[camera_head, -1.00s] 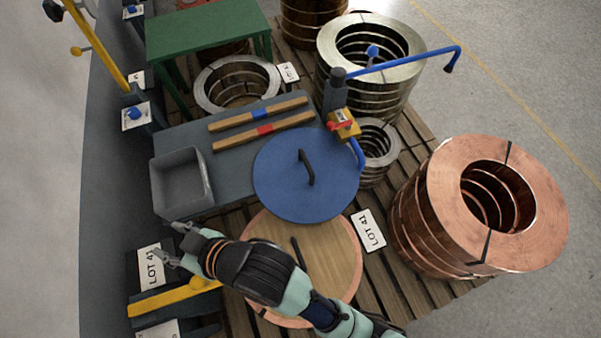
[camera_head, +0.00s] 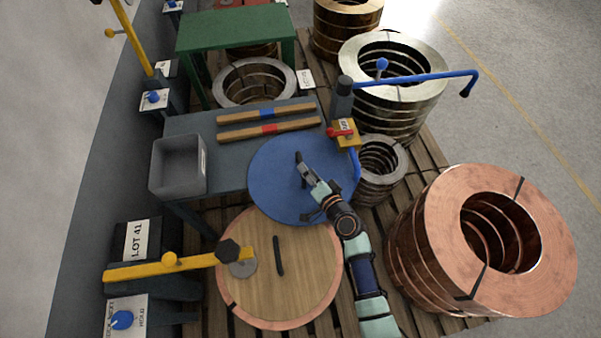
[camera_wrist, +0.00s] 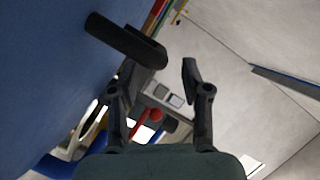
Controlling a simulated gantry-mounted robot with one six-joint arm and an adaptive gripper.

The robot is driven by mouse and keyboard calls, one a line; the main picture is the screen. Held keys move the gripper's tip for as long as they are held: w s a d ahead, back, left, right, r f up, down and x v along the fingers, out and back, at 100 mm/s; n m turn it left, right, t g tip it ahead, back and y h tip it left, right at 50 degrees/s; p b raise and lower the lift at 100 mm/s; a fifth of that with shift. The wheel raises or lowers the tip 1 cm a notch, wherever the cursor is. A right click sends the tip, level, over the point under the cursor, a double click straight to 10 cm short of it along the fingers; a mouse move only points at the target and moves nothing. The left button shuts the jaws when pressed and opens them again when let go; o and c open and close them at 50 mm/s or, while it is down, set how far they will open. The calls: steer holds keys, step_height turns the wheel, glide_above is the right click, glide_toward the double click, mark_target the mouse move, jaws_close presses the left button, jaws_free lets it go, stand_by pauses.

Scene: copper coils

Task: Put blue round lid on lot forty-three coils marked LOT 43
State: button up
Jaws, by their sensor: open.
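The blue round lid (camera_head: 275,190) lies flat on the grey bench, with a black bar handle (camera_head: 298,158) at its middle. My gripper (camera_head: 309,174) is over the lid, close to the handle. In the wrist view my gripper (camera_wrist: 160,68) has its two fingers apart with nothing between them. The handle (camera_wrist: 125,40) is just beyond the left fingertip; I cannot tell if they touch. The blue lid (camera_wrist: 45,80) fills the left of that view. No label reading LOT 43 is legible; a tag (camera_head: 306,79) by a silver coil (camera_head: 228,80) is too small to read.
A wooden lid (camera_head: 300,255) covers a copper coil, with a yellow arm (camera_head: 165,267) over its left edge. A grey bin (camera_head: 178,165) and two wooden bars stand on the bench (camera_head: 225,150). A blue-armed post (camera_head: 341,100) and large copper coil (camera_head: 430,250) are right.

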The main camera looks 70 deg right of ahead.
mark_target(301, 161)
steer(key=b+x, duration=0.1)
steer(key=x, duration=0.4)
steer(key=shift+w, duration=0.15)
steer(key=shift+f, duration=0.1)
jaws_close()
